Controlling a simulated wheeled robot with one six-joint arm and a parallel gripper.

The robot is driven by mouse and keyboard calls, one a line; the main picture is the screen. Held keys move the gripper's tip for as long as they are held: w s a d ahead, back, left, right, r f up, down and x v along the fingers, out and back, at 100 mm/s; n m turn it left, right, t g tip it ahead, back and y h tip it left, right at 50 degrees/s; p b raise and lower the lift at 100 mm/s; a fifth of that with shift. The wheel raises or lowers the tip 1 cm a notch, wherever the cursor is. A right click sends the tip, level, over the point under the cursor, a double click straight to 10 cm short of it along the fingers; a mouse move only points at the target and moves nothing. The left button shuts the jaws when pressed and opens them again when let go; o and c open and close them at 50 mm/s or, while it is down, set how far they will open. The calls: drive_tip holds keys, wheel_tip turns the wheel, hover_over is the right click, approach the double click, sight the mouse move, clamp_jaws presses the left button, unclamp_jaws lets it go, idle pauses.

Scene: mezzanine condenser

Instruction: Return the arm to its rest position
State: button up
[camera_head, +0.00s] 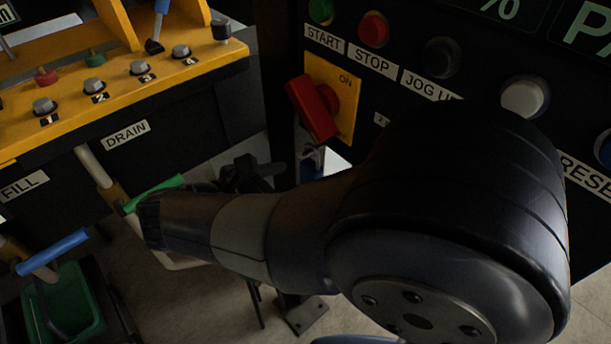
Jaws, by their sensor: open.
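My arm crosses the lower middle and right of the head view, with a large dark joint in front and a narrower link reaching left. A dark shape behind that link looks like my gripper (268,172), mostly hidden by the arm. It is open, and I see nothing held in it. It appears in front of the gap between the yellow bench and the black control panel.
The control panel (455,30) has a red rotary switch (314,108) at ON and several push buttons. The yellow bench (205,65) carries numbered knobs. Below are a green-handled lever (152,193), a blue-handled lever (52,251) and a green bin (68,305). Floor shows between.

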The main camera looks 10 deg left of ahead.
sight(306, 175)
drive_tip(key=shift+v, duration=2.4)
drive_tip(key=shift+w+d, duration=0.1)
drive_tip(key=shift+d, duration=0.05)
drive_tip(key=x, duration=1)
drive_tip(key=shift+w+d+f+p, duration=0.2)
drive_tip(key=shift+p, duration=0.15)
drive_tip(key=shift+s+a+r, duration=0.5)
drive_tip(key=shift+r, duration=0.05)
drive_tip(key=shift+s+a, duration=0.15)
drive_tip(key=shift+s, duration=0.05)
